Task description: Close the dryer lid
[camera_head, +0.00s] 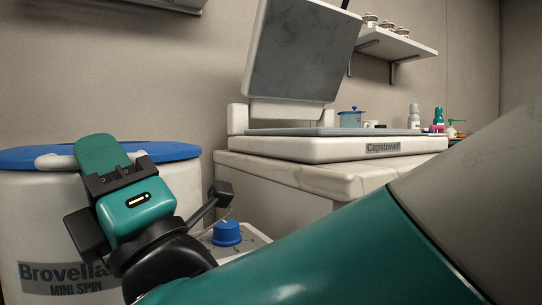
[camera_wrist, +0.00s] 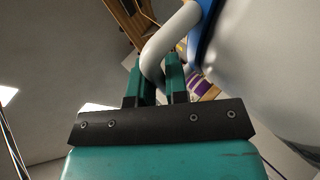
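The dryer (camera_head: 62,230) is a white tub at the left of the head view, lettered "MINI SPIN". Its blue lid (camera_head: 30,157) looks nearly level across the tub's top; I cannot tell if a gap is left. The white handle (camera_head: 54,160) shows on both sides of my gripper (camera_head: 103,158) at the lid's front edge. In the wrist view, the curved white handle (camera_wrist: 152,52) runs between the two green fingers of my gripper (camera_wrist: 157,78) and seems to fill the space between them. The blue lid edge (camera_wrist: 203,45) is beside it.
A blue knob (camera_head: 227,233) is near my wrist. Bottles (camera_head: 414,117) stand at the back right, and a wall shelf (camera_head: 400,45) holds jars. My arm crosses the lower right.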

